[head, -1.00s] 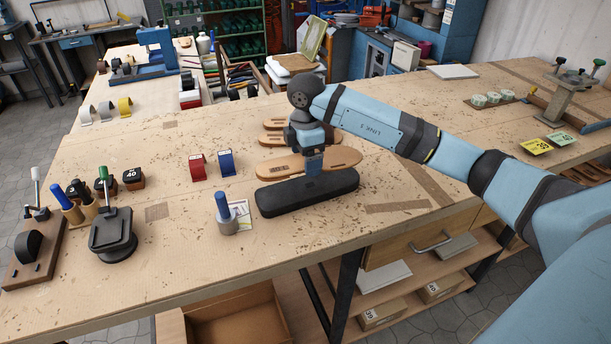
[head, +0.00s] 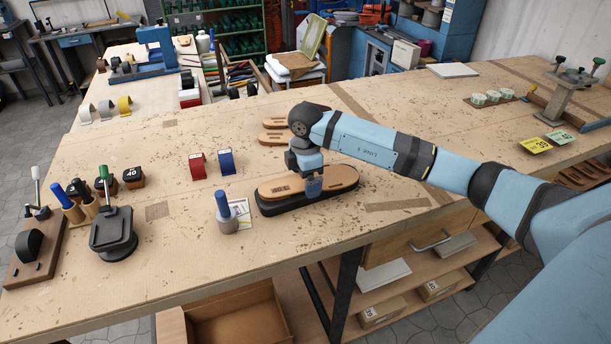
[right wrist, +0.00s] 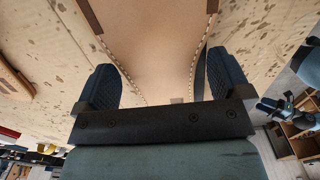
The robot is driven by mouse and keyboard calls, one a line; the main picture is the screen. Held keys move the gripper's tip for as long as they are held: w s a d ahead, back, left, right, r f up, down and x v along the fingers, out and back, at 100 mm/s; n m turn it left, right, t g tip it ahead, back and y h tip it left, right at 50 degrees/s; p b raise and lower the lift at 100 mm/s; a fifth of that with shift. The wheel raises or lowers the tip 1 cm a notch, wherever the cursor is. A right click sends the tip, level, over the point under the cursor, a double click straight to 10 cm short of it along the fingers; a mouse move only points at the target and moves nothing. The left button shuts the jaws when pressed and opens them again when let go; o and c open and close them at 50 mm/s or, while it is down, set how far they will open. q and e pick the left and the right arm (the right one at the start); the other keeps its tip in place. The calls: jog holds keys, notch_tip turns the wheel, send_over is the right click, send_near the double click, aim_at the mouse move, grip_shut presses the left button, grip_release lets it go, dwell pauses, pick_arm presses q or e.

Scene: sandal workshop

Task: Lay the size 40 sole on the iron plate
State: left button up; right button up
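A tan sole (head: 335,179) with a dark mark at its left end lies flat along the black iron plate (head: 268,209) in the head view; the mark is too small to read. The plate's dark rim shows around its near side. My right gripper (head: 313,185) is down at the sole's middle, one finger on the near side. In the right wrist view the sole (right wrist: 160,50) runs between the two fingers of my right gripper (right wrist: 163,75), with narrow gaps beside its stitched edges, so the gripper looks open around it. My left gripper is not in view.
Other tan soles (head: 274,138) lie just behind. A blue-topped holder (head: 226,212) stands left of the plate. Red (head: 197,166) and blue (head: 226,162) blocks stand behind it. A black-based press (head: 112,235) is at left.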

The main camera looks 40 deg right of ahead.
jog(key=shift+r, duration=0.1)
notch_tip(320, 180, up, 12)
jog(key=b, duration=0.1)
dwell(0.5)
jog(key=shift+r, duration=0.1)
